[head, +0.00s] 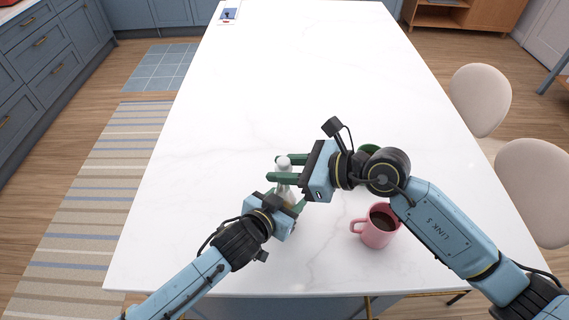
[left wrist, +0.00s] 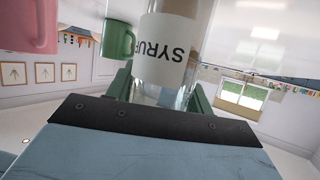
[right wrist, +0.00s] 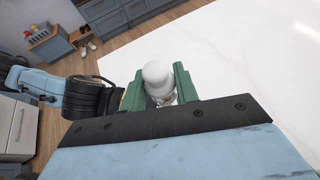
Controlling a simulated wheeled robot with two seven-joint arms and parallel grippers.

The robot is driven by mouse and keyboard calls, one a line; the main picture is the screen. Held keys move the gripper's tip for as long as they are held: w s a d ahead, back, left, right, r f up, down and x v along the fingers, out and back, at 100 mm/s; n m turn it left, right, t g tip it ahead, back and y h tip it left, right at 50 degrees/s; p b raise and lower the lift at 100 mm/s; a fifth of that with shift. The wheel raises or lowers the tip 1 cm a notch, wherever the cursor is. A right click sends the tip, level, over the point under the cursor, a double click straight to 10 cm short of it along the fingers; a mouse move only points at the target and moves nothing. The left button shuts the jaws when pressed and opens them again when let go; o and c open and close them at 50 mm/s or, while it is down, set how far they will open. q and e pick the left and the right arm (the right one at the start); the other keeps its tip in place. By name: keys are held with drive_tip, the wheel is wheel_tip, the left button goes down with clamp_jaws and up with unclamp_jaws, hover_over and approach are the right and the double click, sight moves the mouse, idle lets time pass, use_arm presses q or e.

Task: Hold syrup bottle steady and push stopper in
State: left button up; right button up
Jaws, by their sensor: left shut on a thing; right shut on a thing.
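The syrup bottle (left wrist: 168,50) is clear glass with a white label reading SYRUP. My left gripper (head: 284,197) is shut on its body, with one green finger on either side. In the left wrist view, the label lies beyond the fingertips. The white, round-headed stopper (head: 283,161) is at the bottle's top. My right gripper (head: 284,168) reaches in from the right, above the left one, and is shut on the stopper. In the right wrist view, the stopper (right wrist: 158,76) sits between the green fingers, in line with the bottle. Its lower end is hidden, so I cannot tell how deep it sits.
A green mug (left wrist: 118,38) is mostly hidden behind my right wrist in the head view.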

drive_tip(key=shift+f, duration=0.65)
drive_tip(key=o, duration=1)
drive_tip(key=shift+o, duration=0.2)
drive_tip(key=v, duration=1.2)
use_arm(q)
drive_tip(key=o, duration=1.3)
drive_tip(key=shift+o, duration=0.2)
